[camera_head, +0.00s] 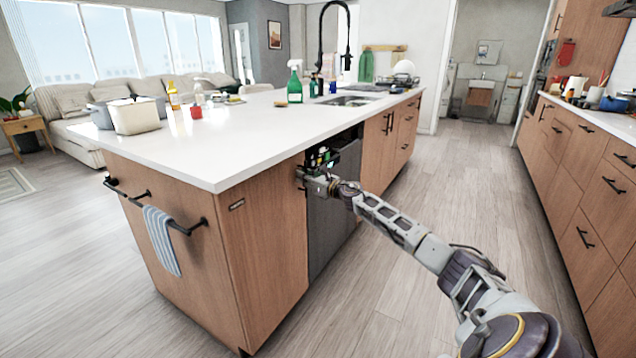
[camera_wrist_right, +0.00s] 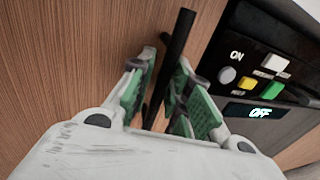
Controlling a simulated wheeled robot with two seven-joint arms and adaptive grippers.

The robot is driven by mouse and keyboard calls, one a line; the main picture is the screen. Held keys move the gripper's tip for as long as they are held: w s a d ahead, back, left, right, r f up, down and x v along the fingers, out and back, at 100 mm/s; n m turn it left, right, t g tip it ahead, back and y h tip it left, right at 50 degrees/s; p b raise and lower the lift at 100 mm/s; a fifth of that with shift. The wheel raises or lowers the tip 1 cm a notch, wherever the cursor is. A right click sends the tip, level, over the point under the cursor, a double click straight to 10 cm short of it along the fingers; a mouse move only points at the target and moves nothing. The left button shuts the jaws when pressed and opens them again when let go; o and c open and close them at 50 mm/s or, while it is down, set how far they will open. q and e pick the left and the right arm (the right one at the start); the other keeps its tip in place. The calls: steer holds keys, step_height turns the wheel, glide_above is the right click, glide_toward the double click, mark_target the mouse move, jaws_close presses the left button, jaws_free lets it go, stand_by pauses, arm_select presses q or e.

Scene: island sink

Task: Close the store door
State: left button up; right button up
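The wooden door panel (camera_head: 268,250) is on the island's side, left of the dark dishwasher front (camera_head: 332,215). In the head view it looks about flush with the island; I cannot tell if a small gap is left. My right gripper (camera_head: 312,172) is at the panel's upper right edge, under the countertop. In the right wrist view a black bar handle (camera_wrist_right: 178,45) stands before the wood, and my right gripper (camera_wrist_right: 167,60) has its green-padded fingers on either side of it. The fingers are apart; firm contact does not show. My left gripper is out of view.
A dark control panel (camera_wrist_right: 262,85) with buttons and an OFF display is close right of the fingers. The white countertop (camera_head: 220,150) overhangs above. A striped towel (camera_head: 162,240) hangs on a rail at left. The wooden floor (camera_head: 480,190) in the aisle is clear.

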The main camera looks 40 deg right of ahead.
steer(key=shift+s, duration=0.1)
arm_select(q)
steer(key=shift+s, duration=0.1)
arm_select(e)
steer(key=s+d, duration=0.1)
steer(key=s, duration=1)
steer(key=shift+s+d+r, duration=0.15)
steer(key=shift+s+d, duration=0.1)
steer(key=shift+d, duration=0.05)
stand_by(1.1)
stand_by(0.5)
